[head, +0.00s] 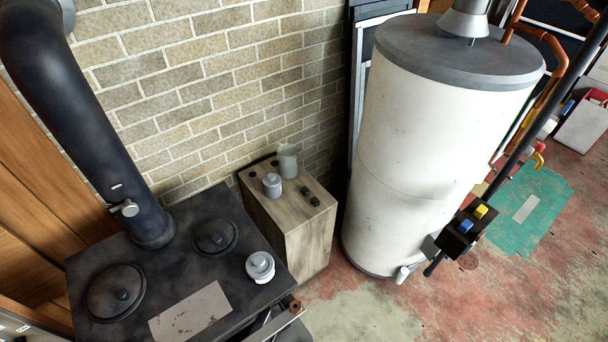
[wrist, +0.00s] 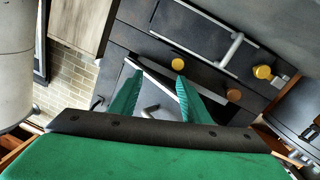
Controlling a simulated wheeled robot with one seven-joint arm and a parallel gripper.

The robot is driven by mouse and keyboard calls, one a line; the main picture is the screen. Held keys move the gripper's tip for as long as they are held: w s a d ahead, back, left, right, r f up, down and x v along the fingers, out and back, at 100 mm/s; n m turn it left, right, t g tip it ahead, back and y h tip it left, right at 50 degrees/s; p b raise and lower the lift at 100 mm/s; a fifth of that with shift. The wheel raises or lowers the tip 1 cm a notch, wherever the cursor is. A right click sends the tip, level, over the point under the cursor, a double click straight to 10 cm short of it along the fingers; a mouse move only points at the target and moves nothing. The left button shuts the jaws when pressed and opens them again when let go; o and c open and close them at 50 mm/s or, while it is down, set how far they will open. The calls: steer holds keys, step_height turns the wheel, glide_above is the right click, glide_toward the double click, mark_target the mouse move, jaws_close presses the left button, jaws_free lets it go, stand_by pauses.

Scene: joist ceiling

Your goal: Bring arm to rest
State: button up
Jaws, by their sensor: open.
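My gripper (wrist: 157,76) shows in the wrist view with its two green fingers spread apart, open and with nothing held. Beyond and between the fingers is the dark front of a stove, with a small metal handle (wrist: 150,110). I cannot tell how far the fingers are from it. A longer metal handle (wrist: 230,50) and yellow knobs (wrist: 178,64) are on the same front. In the head view my gripper does not show; the black stove top (head: 165,265) with its round lids fills the lower left.
A tall white tank (head: 430,150) stands to the right. The floor (head: 500,290) at lower right is clear.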

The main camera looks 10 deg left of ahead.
steer(key=d+r+m+h, duration=0.4)
steer(key=r, duration=1)
steer(key=w+d+r+m+t+h, duration=0.1)
steer(key=d+r+m+h, duration=0.3)
steer(key=r, duration=1)
steer(key=d+r+m+t+h, duration=0.1)
steer(key=d+r+m+h, duration=0.2)
steer(key=r, duration=1.1)
steer(key=shift+w+d+m+h, duration=0.2)
steer(key=shift+d+m+h, duration=0.2)
steer(key=shift+d, duration=0.05)
steer(key=c, duration=0.3)
